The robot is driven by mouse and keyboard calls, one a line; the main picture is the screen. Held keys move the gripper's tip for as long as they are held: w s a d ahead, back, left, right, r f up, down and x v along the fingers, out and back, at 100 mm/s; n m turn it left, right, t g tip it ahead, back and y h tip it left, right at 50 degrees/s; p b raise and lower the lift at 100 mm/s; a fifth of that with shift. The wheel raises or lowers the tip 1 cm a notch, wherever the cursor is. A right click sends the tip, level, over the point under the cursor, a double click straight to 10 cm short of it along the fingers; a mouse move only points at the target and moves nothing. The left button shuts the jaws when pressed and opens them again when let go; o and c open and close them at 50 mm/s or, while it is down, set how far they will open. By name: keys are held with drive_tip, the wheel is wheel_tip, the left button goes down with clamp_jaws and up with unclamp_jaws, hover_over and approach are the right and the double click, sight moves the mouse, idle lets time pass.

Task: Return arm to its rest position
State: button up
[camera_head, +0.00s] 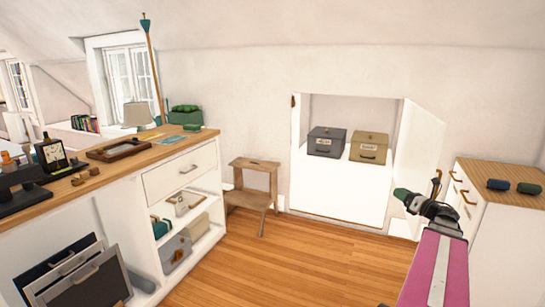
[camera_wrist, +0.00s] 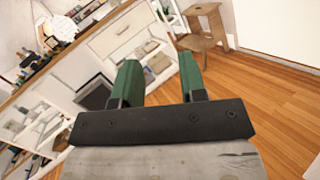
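My gripper (camera_head: 403,194) is at the end of my pink arm, right of centre in the head view, in front of the open white cupboard door (camera_head: 419,140). In the wrist view my gripper (camera_wrist: 159,66) shows two green fingers standing apart with nothing between them. It is open and empty. The wrist view looks down past the fingers toward the white counter unit, the step stool and the wood floor.
A wooden step stool (camera_head: 252,189) stands by the wall. A wall niche holds a dark grey box (camera_head: 326,142) and a tan box (camera_head: 369,147). A long counter (camera_head: 110,166) runs along the left, a chest (camera_head: 505,215) stands at right. The floor (camera_head: 290,262) between is clear.

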drive_tip(key=w+a+f+m+t+h, duration=0.3)
drive_tip(key=w+m+h, duration=0.4)
drive_tip(key=m+h, duration=0.65)
drive_tip(key=a+f+m+g+h, duration=0.3)
drive_tip(key=a+f+m+g, duration=0.3)
drive_tip(key=f+m, duration=0.7)
drive_tip(key=s+a+f+m+g+y, duration=0.2)
drive_tip(key=s+a+f+m+g, duration=0.2)
drive_tip(key=s+a, duration=0.5)
drive_tip(key=s+a+f+m+g+y, duration=0.3)
drive_tip(key=s+a+f+m+g, duration=0.2)
drive_tip(key=s+a+m+g, duration=0.4)
drive_tip(key=a, duration=0.4)
drive_tip(key=shift+s+f, duration=0.15)
